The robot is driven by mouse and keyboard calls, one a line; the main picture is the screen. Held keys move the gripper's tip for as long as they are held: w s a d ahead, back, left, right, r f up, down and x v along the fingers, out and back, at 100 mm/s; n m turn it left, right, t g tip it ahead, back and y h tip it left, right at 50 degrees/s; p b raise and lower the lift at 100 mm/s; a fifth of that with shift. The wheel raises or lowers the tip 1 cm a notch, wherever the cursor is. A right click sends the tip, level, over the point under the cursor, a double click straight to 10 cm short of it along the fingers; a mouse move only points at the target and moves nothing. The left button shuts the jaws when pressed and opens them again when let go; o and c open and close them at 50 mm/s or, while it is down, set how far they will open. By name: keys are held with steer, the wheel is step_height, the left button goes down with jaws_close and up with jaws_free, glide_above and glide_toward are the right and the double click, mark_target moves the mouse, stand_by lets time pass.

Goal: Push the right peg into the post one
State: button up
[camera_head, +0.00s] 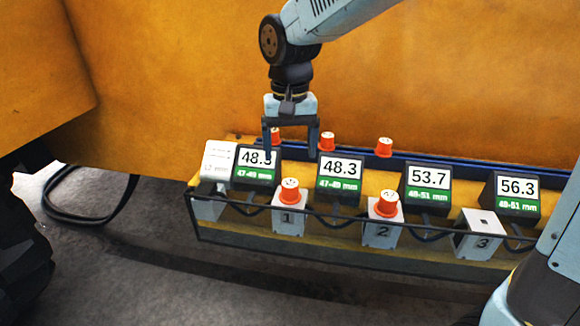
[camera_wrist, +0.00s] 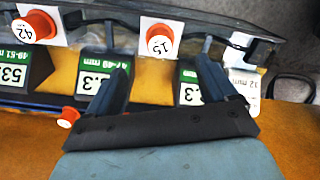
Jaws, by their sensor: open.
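Orange pegs stand in post one (camera_head: 288,222) and post two (camera_head: 382,236). Post one's peg (camera_head: 290,191) reads 15 in the wrist view (camera_wrist: 161,40), and post two's peg (camera_head: 387,203) reads 42 there (camera_wrist: 36,26). Post three (camera_head: 479,236) has a dark hole on top and no peg. Three more orange pegs stand along the back: a left one (camera_head: 275,135) partly behind my gripper, a middle one (camera_head: 327,141) and a right one (camera_head: 384,147).
Displays read 48.3 (camera_head: 255,172), 48.3 (camera_head: 341,175), 53.7 (camera_head: 429,185) and 56.3 (camera_head: 518,195). A dark rail and cables run before the posts. The orange casting (camera_head: 180,70) rises behind.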

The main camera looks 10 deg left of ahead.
steer(key=shift+r, duration=1.5)
